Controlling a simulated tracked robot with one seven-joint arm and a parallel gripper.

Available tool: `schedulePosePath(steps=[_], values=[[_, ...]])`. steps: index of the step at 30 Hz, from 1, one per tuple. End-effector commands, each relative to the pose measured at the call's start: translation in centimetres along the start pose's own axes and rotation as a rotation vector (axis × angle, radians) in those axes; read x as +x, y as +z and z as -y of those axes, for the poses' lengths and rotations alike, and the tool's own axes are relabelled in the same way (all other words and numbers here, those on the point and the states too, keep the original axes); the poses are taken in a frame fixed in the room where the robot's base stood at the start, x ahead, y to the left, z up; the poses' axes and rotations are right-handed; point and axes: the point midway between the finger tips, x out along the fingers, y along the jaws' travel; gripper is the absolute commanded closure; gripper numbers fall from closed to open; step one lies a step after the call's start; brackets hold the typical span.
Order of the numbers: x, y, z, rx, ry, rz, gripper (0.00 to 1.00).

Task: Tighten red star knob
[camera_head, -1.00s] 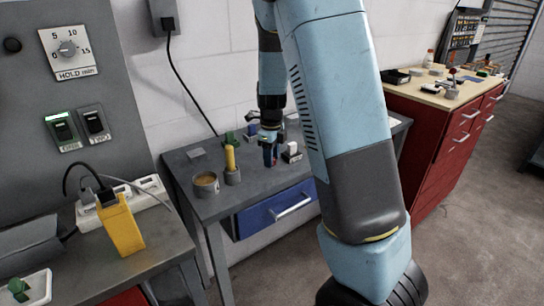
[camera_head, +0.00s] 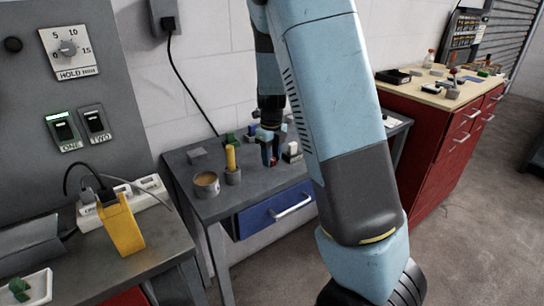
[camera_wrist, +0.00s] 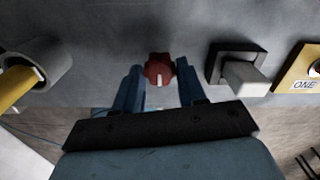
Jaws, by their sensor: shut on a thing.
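The red star knob (camera_wrist: 159,70) has a white mark on its face and sits at the grey table's front edge in the wrist view. My gripper (camera_wrist: 160,76) has one blue finger on each side of the knob and is shut on it. In the head view my gripper (camera_head: 270,155) is low over the front part of the grey table (camera_head: 222,207), small and partly hidden by its own fingers. A bit of red shows between the fingers there.
A round tan-topped pot (camera_head: 206,185) and a yellow-handled tool in a holder (camera_head: 232,165) stand to the left. In the wrist view a black block with a pale lever (camera_wrist: 240,72) is close on the right, beside a yellow plate marked ONE (camera_wrist: 300,72).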

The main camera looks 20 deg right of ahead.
Motion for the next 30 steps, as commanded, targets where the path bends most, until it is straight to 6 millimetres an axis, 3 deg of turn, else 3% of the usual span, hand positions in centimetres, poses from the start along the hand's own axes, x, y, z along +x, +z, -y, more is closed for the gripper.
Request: schedulePosePath(steps=[3,4,11,22,30], values=[[-0.1,0.1,0.2,0.002,-0.003,0.003,0.90],[-0.1,0.0,0.2,0.002,-0.003,0.003,0.58],[0.0,0.0,0.1,0.001,-0.001,0.000,0.36],[-0.7,0.0,0.1,0.000,0.000,0.002,0.35],[-5.2,0.1,0.1,-0.002,-0.001,0.004,0.35]])
